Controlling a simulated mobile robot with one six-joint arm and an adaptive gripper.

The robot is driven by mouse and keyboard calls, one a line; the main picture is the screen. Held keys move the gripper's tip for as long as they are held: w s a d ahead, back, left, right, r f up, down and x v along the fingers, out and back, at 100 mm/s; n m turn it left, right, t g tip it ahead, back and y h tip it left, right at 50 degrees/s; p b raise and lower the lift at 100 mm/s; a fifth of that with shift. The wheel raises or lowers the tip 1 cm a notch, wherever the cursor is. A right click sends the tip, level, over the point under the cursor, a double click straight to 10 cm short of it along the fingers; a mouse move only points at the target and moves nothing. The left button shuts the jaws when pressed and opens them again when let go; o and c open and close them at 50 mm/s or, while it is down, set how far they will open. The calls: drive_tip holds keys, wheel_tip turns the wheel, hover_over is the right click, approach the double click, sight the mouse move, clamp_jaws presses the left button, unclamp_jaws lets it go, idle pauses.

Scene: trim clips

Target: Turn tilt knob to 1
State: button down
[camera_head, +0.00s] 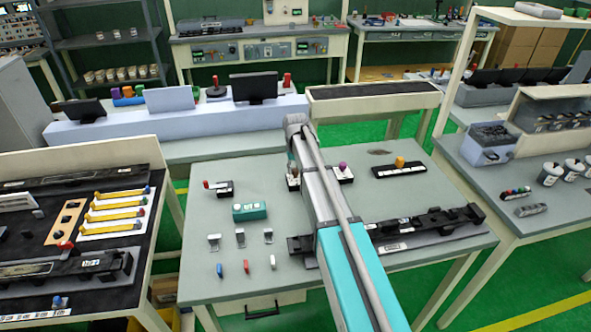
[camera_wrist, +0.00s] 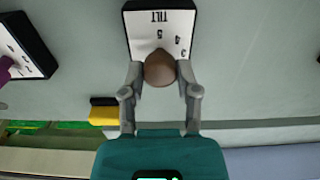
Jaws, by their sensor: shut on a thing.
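The tilt knob (camera_wrist: 160,67) is a round brown knob in the wrist view. It stands on a white plate (camera_wrist: 175,22) with a black border, marked TILT, with the numerals 5, 4 and 3 showing upside down. My gripper (camera_wrist: 160,80) has its two grey fingers closed on the knob from both sides. No pointer shows, and the numeral 1 is not visible. In the head view the tilt knob (camera_head: 293,171) shows just left of my arm, which hides most of its plate and my gripper.
A teal box (camera_head: 250,211), small clips and a dark trim rail (camera_head: 430,226) lie nearer on the grey table (camera_head: 190,255).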

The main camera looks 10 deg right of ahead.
drive_tip(key=shift+m, duration=0.3)
drive_tip(key=shift+c, duration=1.7)
unclamp_jaws()
